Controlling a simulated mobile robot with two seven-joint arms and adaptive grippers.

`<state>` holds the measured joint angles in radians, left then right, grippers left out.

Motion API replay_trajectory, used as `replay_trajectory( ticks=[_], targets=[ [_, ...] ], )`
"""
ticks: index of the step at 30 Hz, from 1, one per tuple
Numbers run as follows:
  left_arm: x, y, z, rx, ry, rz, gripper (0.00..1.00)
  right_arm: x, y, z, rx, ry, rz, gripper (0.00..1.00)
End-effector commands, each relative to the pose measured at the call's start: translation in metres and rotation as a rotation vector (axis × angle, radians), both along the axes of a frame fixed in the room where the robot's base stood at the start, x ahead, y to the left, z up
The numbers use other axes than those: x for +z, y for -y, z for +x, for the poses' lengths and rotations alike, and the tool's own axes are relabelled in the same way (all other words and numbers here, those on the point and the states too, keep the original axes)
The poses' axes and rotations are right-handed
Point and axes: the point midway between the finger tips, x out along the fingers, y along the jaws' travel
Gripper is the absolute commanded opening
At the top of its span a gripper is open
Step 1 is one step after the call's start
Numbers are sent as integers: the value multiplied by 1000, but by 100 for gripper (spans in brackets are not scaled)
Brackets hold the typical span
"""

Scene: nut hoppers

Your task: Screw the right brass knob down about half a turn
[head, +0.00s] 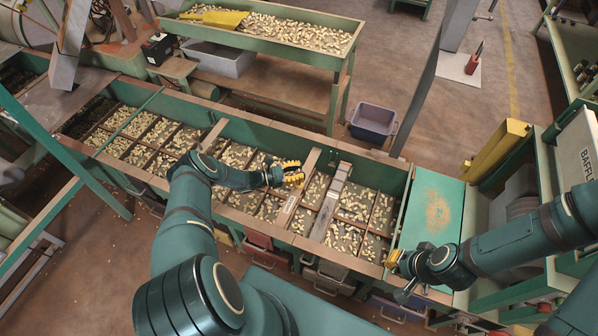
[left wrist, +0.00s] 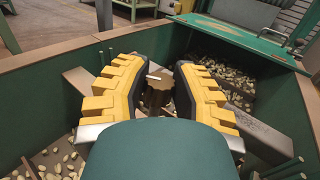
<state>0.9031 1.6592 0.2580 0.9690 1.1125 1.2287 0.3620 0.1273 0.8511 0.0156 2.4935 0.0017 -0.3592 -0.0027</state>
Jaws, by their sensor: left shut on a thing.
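My left gripper (head: 291,174) reaches over the long bin of nuts in the head view, its yellow fingers beside a wooden crosspiece. In the left wrist view the same gripper (left wrist: 157,92) is shut on a brown brass knob (left wrist: 154,96), with a yellow ridged finger on each side. The arm and fingers hide the knob in the head view, and I cannot make out a second knob. My right gripper (head: 394,260) is at the bin's right end, beside the green plate; its jaws are too small to read.
The green bin (head: 385,176) is split into several compartments of nuts. A raised nut tray (head: 340,60) stands behind it. A grey-purple tub (head: 373,122) sits on the floor. A green plate with brown dust (head: 425,205) borders the bin's right end.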

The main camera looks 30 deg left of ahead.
Motion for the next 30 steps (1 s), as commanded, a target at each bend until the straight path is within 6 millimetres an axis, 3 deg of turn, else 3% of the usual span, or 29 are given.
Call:
replay_trajectory(
  ticks=[27, 28, 30],
  targets=[
    [-2, 2, -2, -4, -3, -1, 0, 0, 0, 0, 0, 0, 0, 0],
    [-2, 2, -2, -4, -3, -1, 31, 0, 0, 0, 0, 0, 0, 0],
    [-2, 2, -2, -4, -3, -1, 56, 0, 0, 0, 0, 0, 0, 0]
  ],
)
